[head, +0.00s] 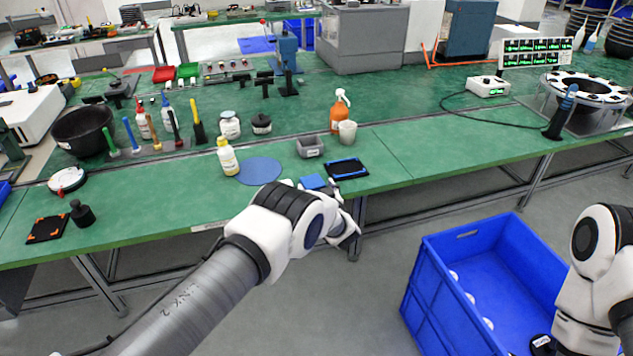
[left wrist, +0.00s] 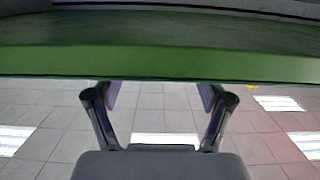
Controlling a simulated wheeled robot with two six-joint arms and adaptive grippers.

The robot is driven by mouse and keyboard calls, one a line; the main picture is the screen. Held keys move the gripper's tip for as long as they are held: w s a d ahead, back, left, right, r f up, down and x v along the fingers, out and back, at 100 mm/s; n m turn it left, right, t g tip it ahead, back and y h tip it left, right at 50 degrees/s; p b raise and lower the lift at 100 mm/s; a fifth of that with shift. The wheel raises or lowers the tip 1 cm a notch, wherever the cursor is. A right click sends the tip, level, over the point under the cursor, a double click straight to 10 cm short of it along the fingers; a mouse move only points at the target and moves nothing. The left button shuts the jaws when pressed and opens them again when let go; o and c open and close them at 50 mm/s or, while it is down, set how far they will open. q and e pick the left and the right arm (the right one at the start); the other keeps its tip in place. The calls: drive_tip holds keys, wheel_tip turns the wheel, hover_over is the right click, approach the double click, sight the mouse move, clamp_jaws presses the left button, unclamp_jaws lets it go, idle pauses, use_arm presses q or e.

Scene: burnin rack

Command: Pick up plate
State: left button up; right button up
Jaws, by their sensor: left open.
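A small flat blue square (head: 312,182) lies near the bench's front edge, just beyond my left wrist. My left gripper (head: 346,215) is at the bench's front edge, partly hidden by its own wrist. In the left wrist view my left gripper (left wrist: 160,95) has its two fingers wide apart with nothing between them, facing the green bench edge (left wrist: 160,64). Of my right arm only links show at the right; its gripper is not seen.
A large blue bin (head: 430,290) with white round items stands on the floor.

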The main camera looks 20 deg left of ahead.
use_arm(q)
drive_tip(key=shift+w+a+f, duration=0.2)
drive_tip(key=shift+w+a, duration=0.2)
drive_tip(key=shift+w, duration=0.1)
drive_tip(key=c, duration=1)
drive_tip(key=shift+o, duration=0.2)
drive_tip(key=shift+r, duration=0.15)
